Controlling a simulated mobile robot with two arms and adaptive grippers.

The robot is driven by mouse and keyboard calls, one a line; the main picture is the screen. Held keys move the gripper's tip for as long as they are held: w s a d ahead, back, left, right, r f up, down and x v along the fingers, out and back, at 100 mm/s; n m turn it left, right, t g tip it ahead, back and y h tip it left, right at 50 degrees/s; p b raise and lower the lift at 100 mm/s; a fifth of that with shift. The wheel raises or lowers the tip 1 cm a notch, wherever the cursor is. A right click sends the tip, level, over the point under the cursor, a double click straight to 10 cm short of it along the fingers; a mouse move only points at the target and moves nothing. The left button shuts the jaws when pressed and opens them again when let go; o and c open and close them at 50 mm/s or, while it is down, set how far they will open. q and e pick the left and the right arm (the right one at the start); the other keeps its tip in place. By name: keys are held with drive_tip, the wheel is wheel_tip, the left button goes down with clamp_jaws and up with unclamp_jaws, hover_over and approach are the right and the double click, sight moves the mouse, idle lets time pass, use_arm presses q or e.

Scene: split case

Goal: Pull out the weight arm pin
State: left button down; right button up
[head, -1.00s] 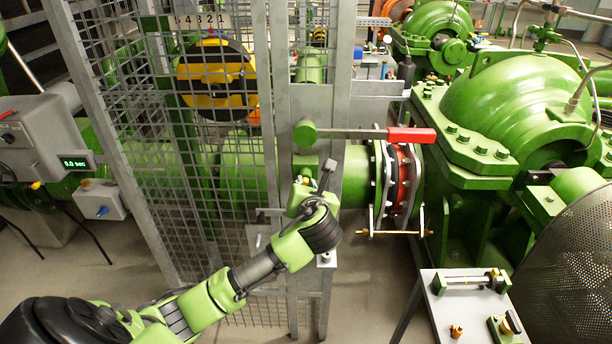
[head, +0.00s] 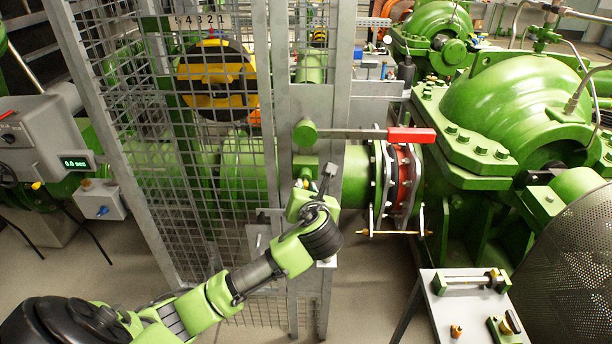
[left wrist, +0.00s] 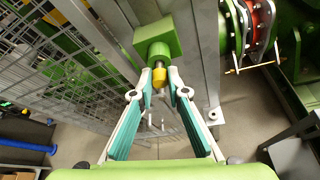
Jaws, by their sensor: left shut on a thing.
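A green block (left wrist: 155,40) fills the upper middle of the left wrist view. A pin with a yellow knob (left wrist: 159,76) sticks out of it towards me. My left gripper (left wrist: 160,92) has its two fingertips closed on the knob from both sides. In the head view the gripper (head: 312,195) is beside the grey post, under the weight arm (head: 365,133). The arm is a level grey bar with a round green weight (head: 305,132) at its left and a red grip (head: 411,136) at its right. The pin is hidden there. My right gripper is not in view.
A mesh fence (head: 130,110) and a grey post (head: 340,100) stand close to the gripper. A flanged pipe joint (head: 388,180) and a large green casing (head: 515,105) are to the right. A small table (head: 455,310) holds fittings at the lower right.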

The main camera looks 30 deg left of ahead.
use_arm(q)
drive_tip(key=shift+s+d, duration=0.45)
drive_tip(key=shift+s, duration=0.25)
drive_tip(key=shift+s+d, duration=0.4)
drive_tip(key=shift+s, duration=0.3)
drive_tip(key=shift+s+d, duration=0.45)
drive_tip(key=shift+s, duration=0.25)
